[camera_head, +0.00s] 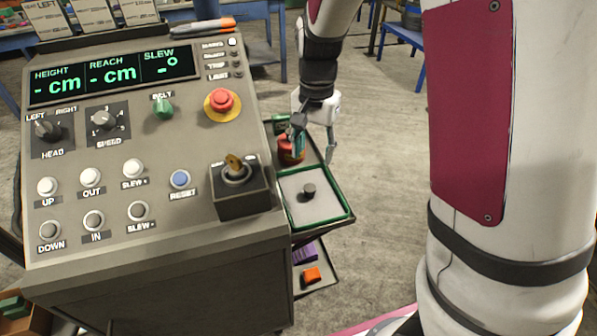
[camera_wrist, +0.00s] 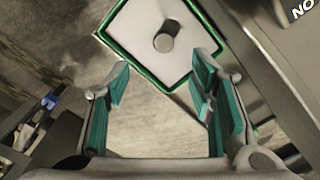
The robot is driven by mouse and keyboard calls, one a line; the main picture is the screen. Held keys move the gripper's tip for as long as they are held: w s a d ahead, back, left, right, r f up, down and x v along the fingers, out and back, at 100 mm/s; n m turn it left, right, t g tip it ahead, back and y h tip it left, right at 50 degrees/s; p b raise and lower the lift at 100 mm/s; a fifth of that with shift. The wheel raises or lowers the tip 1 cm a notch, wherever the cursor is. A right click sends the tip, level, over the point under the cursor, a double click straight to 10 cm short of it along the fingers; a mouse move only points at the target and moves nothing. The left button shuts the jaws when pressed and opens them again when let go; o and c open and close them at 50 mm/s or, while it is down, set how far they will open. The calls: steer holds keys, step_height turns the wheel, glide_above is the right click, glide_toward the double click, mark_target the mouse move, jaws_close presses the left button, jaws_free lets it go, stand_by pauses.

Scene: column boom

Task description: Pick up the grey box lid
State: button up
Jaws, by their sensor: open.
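The grey box lid (camera_head: 318,209) is a pale flat panel with a dark round knob (camera_head: 308,190) at its middle. It lies in a green-rimmed box (camera_head: 293,222) on a shelf at the right side of the console. In the wrist view the lid (camera_wrist: 135,30) and its knob (camera_wrist: 164,43) show at the top, beyond the fingertips. My gripper (camera_head: 314,141) is open and empty, above the shelf and behind the box in the head view. In the wrist view the gripper (camera_wrist: 160,75) has its teal pads spread, with the knob ahead between them and apart from both.
A red object (camera_head: 289,152) sits behind the box, near my gripper. A lower shelf holds an orange block (camera_head: 312,275). Floor is open to the right.

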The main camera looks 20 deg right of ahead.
mark_target(310, 187)
steer(key=f, duration=0.6)
steer(key=f+b, duration=0.1)
steer(key=f, duration=0.2)
steer(key=shift+w+f, duration=0.15)
steer(key=shift+w, duration=0.1)
steer(key=shift+w+f, duration=0.2)
steer(key=shift+f, duration=2.15)
steer(key=shift+c, duration=0.5)
jaws_close()
